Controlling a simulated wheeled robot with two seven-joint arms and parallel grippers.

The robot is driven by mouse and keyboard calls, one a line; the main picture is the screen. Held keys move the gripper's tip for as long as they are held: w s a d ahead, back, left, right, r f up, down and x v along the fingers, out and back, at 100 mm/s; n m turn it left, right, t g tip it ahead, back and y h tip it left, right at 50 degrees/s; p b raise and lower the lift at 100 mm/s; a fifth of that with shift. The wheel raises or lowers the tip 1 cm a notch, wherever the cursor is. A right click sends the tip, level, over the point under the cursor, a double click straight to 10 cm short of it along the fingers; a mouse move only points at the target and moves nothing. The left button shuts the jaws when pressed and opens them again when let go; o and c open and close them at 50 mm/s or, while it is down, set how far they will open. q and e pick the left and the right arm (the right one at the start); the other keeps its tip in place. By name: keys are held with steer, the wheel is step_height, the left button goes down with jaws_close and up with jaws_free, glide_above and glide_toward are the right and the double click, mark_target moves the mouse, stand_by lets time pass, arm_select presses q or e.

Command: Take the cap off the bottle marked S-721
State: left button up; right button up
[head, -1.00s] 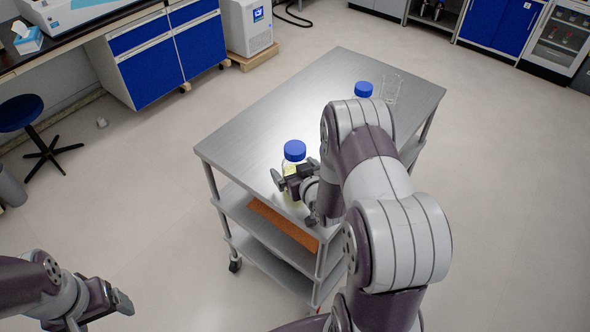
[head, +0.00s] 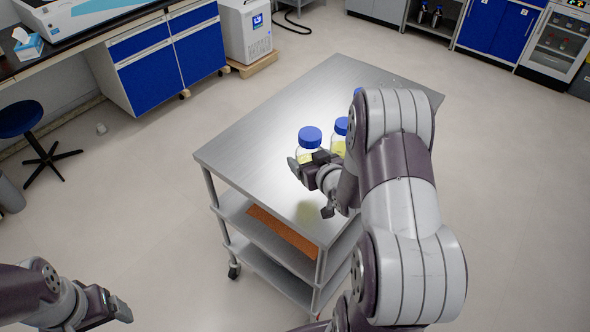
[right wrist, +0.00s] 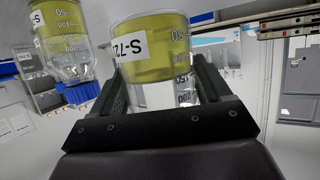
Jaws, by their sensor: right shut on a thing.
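My right gripper (head: 306,170) is shut on a bottle of yellow liquid with a blue cap (head: 310,136). It holds the bottle upright above the table, with a yellow reflection well below. In the right wrist view this bottle (right wrist: 152,62) appears inverted between the fingers. Its label reads S-72, with the last digit out of sight, and its cap is hidden there. A second blue-capped bottle (head: 339,146) stands just right of it; in the right wrist view this bottle (right wrist: 62,35) shows only "S-" of its label. My left gripper (head: 118,307) is low at the left, away from the table.
The steel cart table (head: 250,140) is clear on its left and far parts. A third blue cap (head: 358,90) is mostly hidden behind my right arm.

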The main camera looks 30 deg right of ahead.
steer(key=s+d+r, duration=0.3)
steer(key=d+r, duration=0.1)
steer(key=d, duration=0.3)
steer(key=shift+s+d+r, duration=0.2)
steer(key=shift+s+r, duration=0.1)
steer(key=shift+r, duration=0.1)
steer(key=o, duration=0.7)
steer(key=c, duration=0.8)
